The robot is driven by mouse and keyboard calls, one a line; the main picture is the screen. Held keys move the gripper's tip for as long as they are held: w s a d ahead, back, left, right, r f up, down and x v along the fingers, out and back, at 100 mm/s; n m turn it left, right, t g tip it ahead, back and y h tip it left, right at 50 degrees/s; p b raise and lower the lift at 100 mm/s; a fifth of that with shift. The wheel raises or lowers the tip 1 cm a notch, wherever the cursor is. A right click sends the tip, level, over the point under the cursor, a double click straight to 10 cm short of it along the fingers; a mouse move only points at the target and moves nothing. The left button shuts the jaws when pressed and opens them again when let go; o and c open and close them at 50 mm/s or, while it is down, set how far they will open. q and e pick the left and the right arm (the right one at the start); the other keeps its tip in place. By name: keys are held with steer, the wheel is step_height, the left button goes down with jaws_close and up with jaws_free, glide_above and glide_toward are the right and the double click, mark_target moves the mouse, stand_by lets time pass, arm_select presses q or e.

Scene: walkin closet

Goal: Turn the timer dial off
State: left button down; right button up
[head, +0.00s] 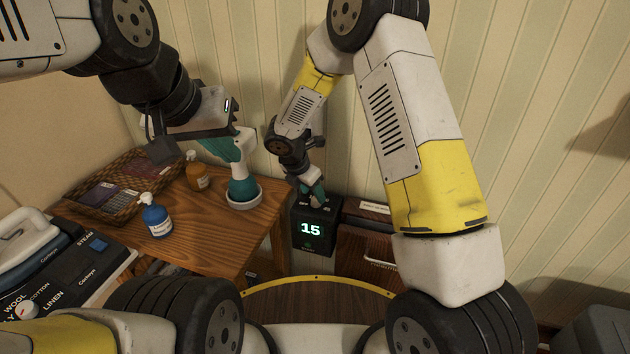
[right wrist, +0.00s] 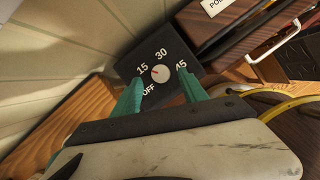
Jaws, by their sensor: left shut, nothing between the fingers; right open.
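The timer (head: 312,232) is a dark box whose front display glows "15". Its top face shows in the right wrist view, with a small round pale dial (right wrist: 160,74) among the marks OFF, 15, 30 and 45. A small red mark on the dial appears to point toward 15. My right gripper (head: 318,192) is over the timer's top. Its teal fingers (right wrist: 161,84) are open, one on each side of the dial; I cannot tell whether they touch it. My left gripper (head: 240,158) is shut over the wooden table, beside or in front of a teal and white object.
The wooden table (head: 200,230) holds a blue bottle (head: 156,217), an amber bottle (head: 196,172), a wicker basket (head: 125,172) and a pale round dish (head: 259,197). A steam iron (head: 27,237) stands at the left. Dark drawers (head: 362,245) stand right of the timer.

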mark_target(316, 201)
steer(key=shift+x, duration=1.55)
jaws_close()
steer(key=n+y, duration=0.1)
steer(key=n, duration=0.2)
steer(key=shift+s+d, duration=0.1)
steer(key=n+y, duration=0.1)
steer(key=n, duration=0.1)
steer(key=n+t, duration=0.1)
steer(key=n, duration=0.1)
steer(key=shift+d+y, duration=0.1)
steer(key=shift+y, duration=0.3)
steer(key=n+y, duration=0.1)
steer(key=n, duration=0.2)
steer(key=n+y, duration=0.1)
steer(key=n, duration=0.2)
steer(key=shift+d+n, duration=0.15)
steer(key=shift+n, duration=0.25)
